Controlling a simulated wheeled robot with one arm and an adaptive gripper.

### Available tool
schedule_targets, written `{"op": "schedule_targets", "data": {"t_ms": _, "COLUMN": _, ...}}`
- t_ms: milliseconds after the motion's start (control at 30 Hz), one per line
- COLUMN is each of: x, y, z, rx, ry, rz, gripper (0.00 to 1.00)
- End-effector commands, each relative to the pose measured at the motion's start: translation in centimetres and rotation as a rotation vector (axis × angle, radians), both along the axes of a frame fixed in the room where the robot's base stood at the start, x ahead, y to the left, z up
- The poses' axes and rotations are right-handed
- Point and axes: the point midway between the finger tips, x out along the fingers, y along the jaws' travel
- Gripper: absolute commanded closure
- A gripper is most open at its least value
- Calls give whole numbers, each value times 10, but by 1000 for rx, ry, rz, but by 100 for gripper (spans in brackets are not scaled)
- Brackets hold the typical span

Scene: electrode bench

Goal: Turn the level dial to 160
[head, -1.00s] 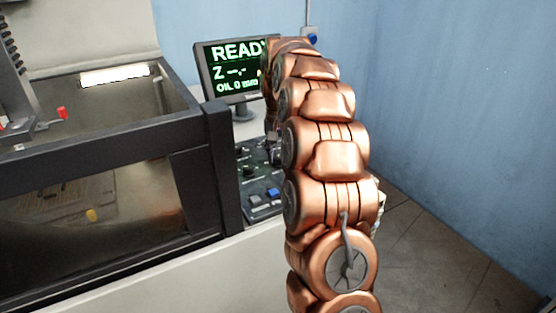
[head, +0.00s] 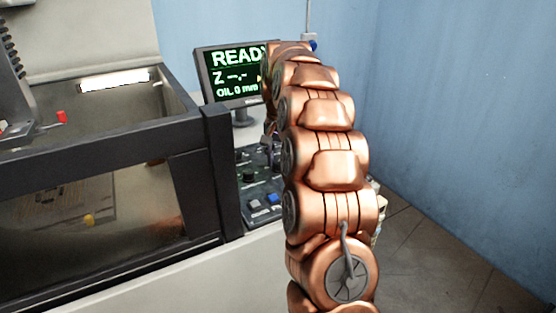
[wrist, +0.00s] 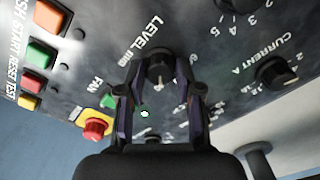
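The level dial (wrist: 160,74) is a black knob with a pale pointer mark on a dark panel, beside the printed word LEVEL and "mm". In the wrist view my gripper (wrist: 163,72) is open, with one fingertip on each side of the dial. A gap seems to show between each finger and the knob. The numbers around the dial are mostly hidden by the fingers or too small to read, so I cannot tell its setting. In the head view my arm covers the dial and most of my gripper.
A red mushroom button (wrist: 95,128) on a yellow base and a green FAN button (wrist: 108,100) sit left of my fingers. The CURRENT A knob (wrist: 275,73) is at right. The monitor (head: 232,75) reads READY, Z blank, OIL 0 mm. A dark-framed tank (head: 110,150) stands at left.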

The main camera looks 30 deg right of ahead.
Motion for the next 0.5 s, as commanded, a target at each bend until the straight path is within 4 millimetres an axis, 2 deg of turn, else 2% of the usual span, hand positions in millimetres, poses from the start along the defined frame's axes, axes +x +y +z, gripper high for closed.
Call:
{"op": "schedule_targets", "data": {"t_ms": 33, "x": 0, "y": 0, "z": 0, "rx": 0, "ry": 0, "rz": 0, "gripper": 57}}
{"op": "schedule_targets", "data": {"t_ms": 167, "x": 0, "y": 0, "z": 0, "rx": 1, "ry": 1, "rz": 1, "gripper": 45}}
{"op": "schedule_targets", "data": {"t_ms": 500, "x": 0, "y": 0, "z": 2, "rx": 1, "ry": 1, "rz": 1, "gripper": 45}}
